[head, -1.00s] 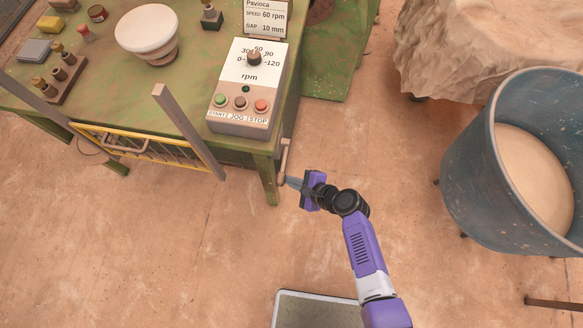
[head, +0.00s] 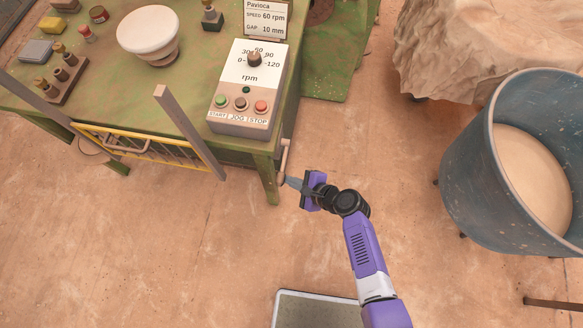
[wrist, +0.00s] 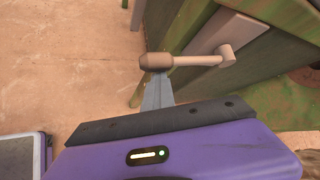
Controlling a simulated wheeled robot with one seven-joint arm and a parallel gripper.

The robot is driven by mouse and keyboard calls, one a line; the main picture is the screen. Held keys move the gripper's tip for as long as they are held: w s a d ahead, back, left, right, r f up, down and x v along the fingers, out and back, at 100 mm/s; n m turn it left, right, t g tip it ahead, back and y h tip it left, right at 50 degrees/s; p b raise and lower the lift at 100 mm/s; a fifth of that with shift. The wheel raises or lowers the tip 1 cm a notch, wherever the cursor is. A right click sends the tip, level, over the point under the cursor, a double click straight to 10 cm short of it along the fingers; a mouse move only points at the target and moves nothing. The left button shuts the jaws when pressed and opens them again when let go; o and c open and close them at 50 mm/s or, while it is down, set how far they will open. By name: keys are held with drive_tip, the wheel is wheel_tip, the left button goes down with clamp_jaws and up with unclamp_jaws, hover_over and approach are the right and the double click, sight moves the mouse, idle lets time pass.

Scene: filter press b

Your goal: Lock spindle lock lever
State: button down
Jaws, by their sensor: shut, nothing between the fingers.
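The spindle lock lever (wrist: 190,61) is a beige bar with a thicker knob at its left end and a round pivot at its right end. It is mounted on a plate on the side of the green machine frame. In the head view the lever (head: 284,158) hangs at the table's right leg. My gripper (head: 288,182) is shut and empty. In the wrist view its fingertips (wrist: 158,78) are at the lever's knob end, seeming to touch it or lie just under it; the exact contact cannot be told.
The green table (head: 120,75) carries a control box (head: 247,88) with a dial and buttons. A yellow guard (head: 140,146) with grey posts is on its front. A blue tub (head: 470,180) stands at right. The floor between is clear.

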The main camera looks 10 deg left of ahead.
wheel_tip(320, 180, down, 4)
drive_tip(key=d+b, duration=0.2)
drive_tip(key=b, duration=0.1)
drive_tip(key=s+d+r+p, duration=0.1)
drive_tip(key=d+r, duration=0.5)
drive_tip(key=r, duration=0.1)
drive_tip(key=shift+d+r+p, duration=0.35)
